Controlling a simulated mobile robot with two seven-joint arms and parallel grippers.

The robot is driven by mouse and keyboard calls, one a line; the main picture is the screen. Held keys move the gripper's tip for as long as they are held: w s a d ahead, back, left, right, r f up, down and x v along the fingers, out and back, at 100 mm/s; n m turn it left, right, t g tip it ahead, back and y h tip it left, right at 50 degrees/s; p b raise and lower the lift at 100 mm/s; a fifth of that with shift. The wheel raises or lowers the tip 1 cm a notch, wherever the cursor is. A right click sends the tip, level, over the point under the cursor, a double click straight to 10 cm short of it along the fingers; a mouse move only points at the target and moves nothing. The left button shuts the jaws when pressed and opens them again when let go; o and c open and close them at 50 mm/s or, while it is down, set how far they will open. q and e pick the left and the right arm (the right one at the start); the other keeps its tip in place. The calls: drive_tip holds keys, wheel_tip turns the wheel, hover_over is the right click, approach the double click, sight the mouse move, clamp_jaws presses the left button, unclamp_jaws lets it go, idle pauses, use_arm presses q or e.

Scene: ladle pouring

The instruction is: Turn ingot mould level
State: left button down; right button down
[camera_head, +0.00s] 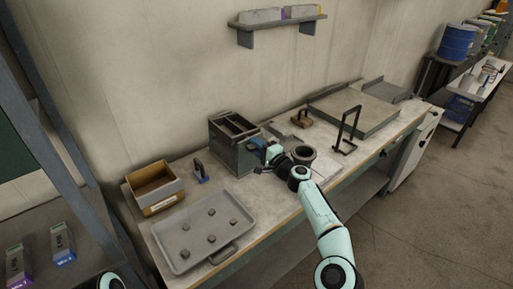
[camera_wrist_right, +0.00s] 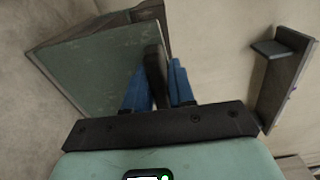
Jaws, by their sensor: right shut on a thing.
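My right gripper (camera_head: 260,145) is at the right side of a grey-green box (camera_head: 246,161) with an open, divided top. In the right wrist view its blue fingers (camera_wrist_right: 160,88) are shut on a narrow dark bar (camera_wrist_right: 154,68), with the box (camera_wrist_right: 95,68) close behind. The bar appears tilted in that view. I cannot tell whether it is part of the box or a separate piece, and no ingot mould can be identified for certain. My left gripper is not in view.
A tray (camera_head: 164,240) with several small grey lumps lies at the front left, below a wooden box (camera_head: 152,177). A round pot (camera_head: 303,150) stands just right of my right gripper. A dark frame stand (camera_head: 358,123) and a flat slab (camera_head: 375,118) are farther right.

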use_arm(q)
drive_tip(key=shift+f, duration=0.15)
use_arm(e)
drive_tip(key=shift+n, duration=0.6)
drive_tip(key=c, duration=1)
unclamp_jaws()
drive_tip(key=shift+a, duration=0.1)
drive_tip(key=shift+c, duration=0.2)
drive_tip(key=shift+f+b, duration=0.1)
drive_tip(key=shift+b, duration=0.35)
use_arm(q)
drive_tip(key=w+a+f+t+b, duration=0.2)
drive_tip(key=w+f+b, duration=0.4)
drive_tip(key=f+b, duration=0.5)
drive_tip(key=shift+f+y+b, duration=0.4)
use_arm(e)
drive_tip(key=v, duration=1.3)
